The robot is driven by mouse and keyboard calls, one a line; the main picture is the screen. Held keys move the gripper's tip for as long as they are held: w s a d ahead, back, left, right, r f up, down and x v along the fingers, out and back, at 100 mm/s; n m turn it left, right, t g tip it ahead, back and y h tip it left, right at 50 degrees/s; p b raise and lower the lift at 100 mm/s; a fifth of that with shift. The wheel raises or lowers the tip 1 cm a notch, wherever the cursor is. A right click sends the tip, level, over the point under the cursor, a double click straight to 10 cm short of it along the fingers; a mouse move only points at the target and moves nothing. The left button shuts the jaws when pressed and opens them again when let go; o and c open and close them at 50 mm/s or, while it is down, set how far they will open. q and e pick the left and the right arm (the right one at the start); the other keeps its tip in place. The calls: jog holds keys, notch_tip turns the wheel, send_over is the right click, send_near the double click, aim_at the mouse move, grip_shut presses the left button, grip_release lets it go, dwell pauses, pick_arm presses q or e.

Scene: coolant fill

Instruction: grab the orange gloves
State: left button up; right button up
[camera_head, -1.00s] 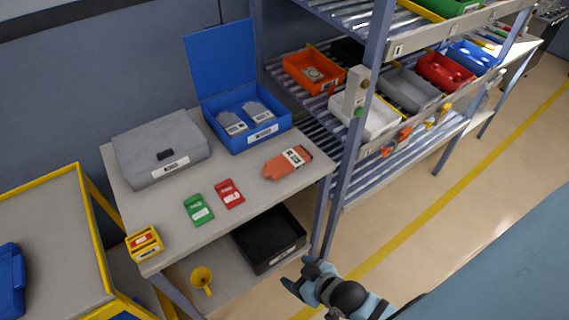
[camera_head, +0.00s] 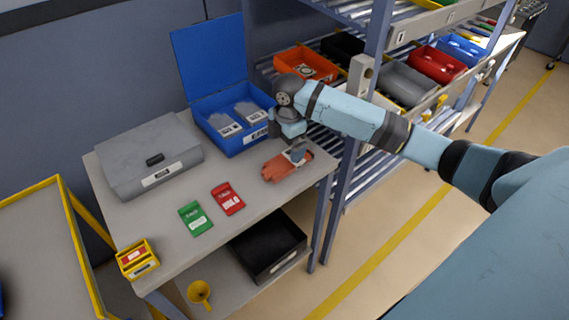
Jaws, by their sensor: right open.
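The orange gloves (camera_head: 275,167) lie flat on the grey table (camera_head: 166,218), near its right edge and in front of the blue box. A pale label band crosses them at the right end. My right gripper (camera_head: 297,154) is over the right part of the gloves, pointing down, with its jaws open. It hides part of the label. I cannot tell whether the fingers touch the gloves. My left gripper is not in view.
The open blue box (camera_head: 238,145) with grey gloves stands just behind. A grey case (camera_head: 150,160), green card (camera_head: 195,218), red card (camera_head: 228,199) and yellow box (camera_head: 138,260) share the table. A rack post (camera_head: 345,205) stands close at right.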

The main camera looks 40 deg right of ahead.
jog(key=w+d+r, duration=0.3)
jog(key=d+r, duration=0.1)
jog(key=d, duration=0.1)
send_near(286, 163)
jog(key=shift+n, duration=0.4)
jog(key=d+f, duration=0.1)
jog(key=w+d+f, duration=0.1)
jog(key=f, duration=0.1)
jog(key=w+d+f, duration=0.1)
jog(key=d, duration=0.1)
jog(key=shift+f, duration=0.15)
jog(key=shift+s+f+p, duration=0.1)
jog(key=shift+f+p, duration=0.2)
jog(key=shift+f, duration=1.05)
jog(key=shift+s+f+p, duration=0.15)
jog(key=shift+f+p, duration=0.1)
jog(key=shift+f, duration=1.1)
jog(key=c, duration=0.8)
